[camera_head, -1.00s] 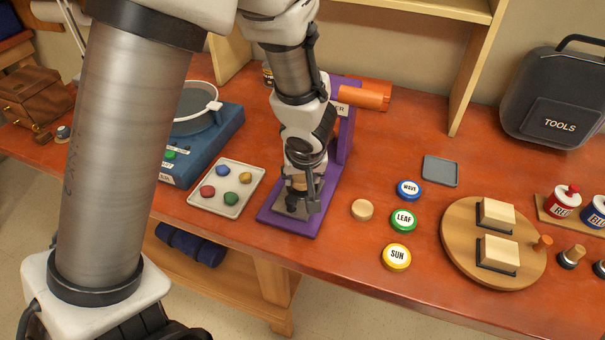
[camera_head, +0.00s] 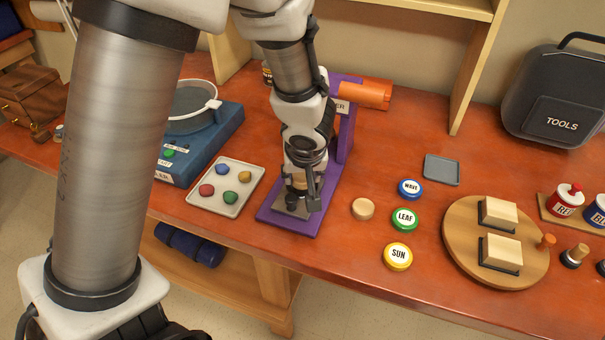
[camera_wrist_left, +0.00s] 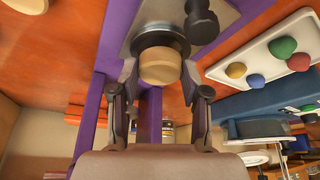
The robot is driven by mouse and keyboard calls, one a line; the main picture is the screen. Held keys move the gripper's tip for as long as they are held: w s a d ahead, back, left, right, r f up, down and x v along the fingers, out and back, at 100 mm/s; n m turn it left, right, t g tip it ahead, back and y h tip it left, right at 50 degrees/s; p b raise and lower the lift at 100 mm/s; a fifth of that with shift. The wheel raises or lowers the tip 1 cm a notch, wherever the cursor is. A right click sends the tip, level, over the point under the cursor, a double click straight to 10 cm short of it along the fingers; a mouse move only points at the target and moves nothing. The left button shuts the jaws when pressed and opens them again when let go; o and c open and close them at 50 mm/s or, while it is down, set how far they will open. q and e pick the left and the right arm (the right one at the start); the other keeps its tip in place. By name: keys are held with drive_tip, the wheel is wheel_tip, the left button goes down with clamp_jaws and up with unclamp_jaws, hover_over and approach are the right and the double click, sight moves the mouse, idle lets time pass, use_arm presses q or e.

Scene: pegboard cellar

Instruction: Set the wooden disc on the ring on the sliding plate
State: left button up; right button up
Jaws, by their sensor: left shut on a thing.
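My left gripper (camera_head: 303,190) is over the purple press stand (camera_head: 272,216) and its grey sliding plate (camera_head: 284,207). In the left wrist view the fingers (camera_wrist_left: 160,74) are shut on a pale wooden disc (camera_wrist_left: 160,66). Beyond the disc is a dark ring (camera_wrist_left: 160,38) on the grey plate (camera_wrist_left: 152,12), with a black knob (camera_wrist_left: 201,24) beside it. The disc overlaps the ring in that view; I cannot tell whether they touch. In the head view my gripper hides the held disc and the ring. My right gripper is not in view.
Another wooden disc (camera_head: 363,208) lies on the table right of the stand, near the blue, green and yellow lids (camera_head: 398,257). A tray of coloured pieces (camera_head: 213,205) is close on the left. A round board (camera_head: 457,249) with two blocks is at right.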

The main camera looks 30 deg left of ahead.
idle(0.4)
use_arm(q)
drive_tip(key=shift+f+b, duration=0.3)
drive_tip(key=shift+b, duration=0.2)
drive_tip(key=shift+f+b, duration=0.15)
drive_tip(key=shift+b, duration=0.15)
idle(0.8)
drive_tip(key=o, duration=1.3)
